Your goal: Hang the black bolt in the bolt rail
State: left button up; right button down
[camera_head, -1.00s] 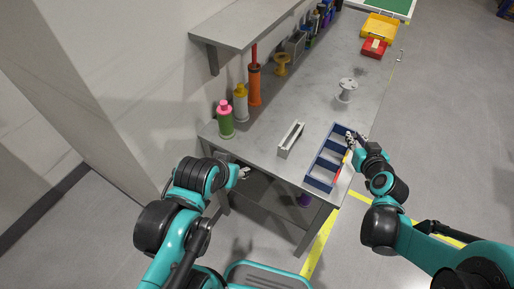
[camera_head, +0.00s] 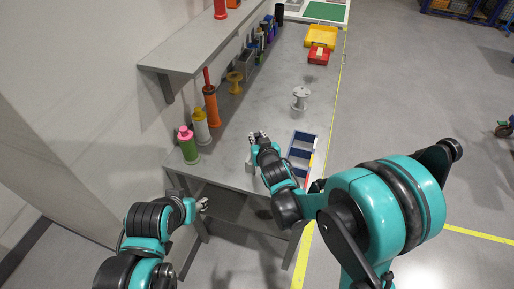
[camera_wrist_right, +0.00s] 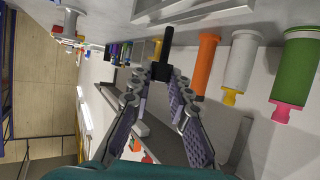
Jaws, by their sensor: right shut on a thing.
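My right gripper (camera_head: 258,137) is over the front part of the bench in the head view. In the right wrist view its fingers (camera_wrist_right: 162,82) are shut on the black bolt (camera_wrist_right: 161,64), which sticks out beyond the fingertips. The bolt cannot be made out in the head view. The bolt rail (camera_head: 249,160), a light grey narrow frame, is mostly hidden behind my right gripper and forearm. In the right wrist view the rail (camera_wrist_right: 190,12) shows at the top edge, apart from the bolt. My left gripper (camera_head: 203,204) is low in front of the bench, too small to read.
A blue compartment tray (camera_head: 302,150) stands right of my right gripper. Green (camera_head: 188,148), white (camera_head: 201,126) and orange (camera_head: 211,108) bottles line the left side below a shelf (camera_head: 200,48). A grey spool (camera_head: 300,98) stands farther back. The bench middle is clear.

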notch_tip(320, 180, down, 4)
jog(key=shift+f+b, duration=0.1)
jog(key=shift+b, duration=0.95)
jog(key=shift+f+b, duration=0.4)
jog(key=shift+b, duration=0.05)
jog(key=c, duration=1.9)
grip_release()
jog(key=shift+f, duration=0.1)
jog(key=o, duration=0.5)
jog(key=shift+c, duration=0.2)
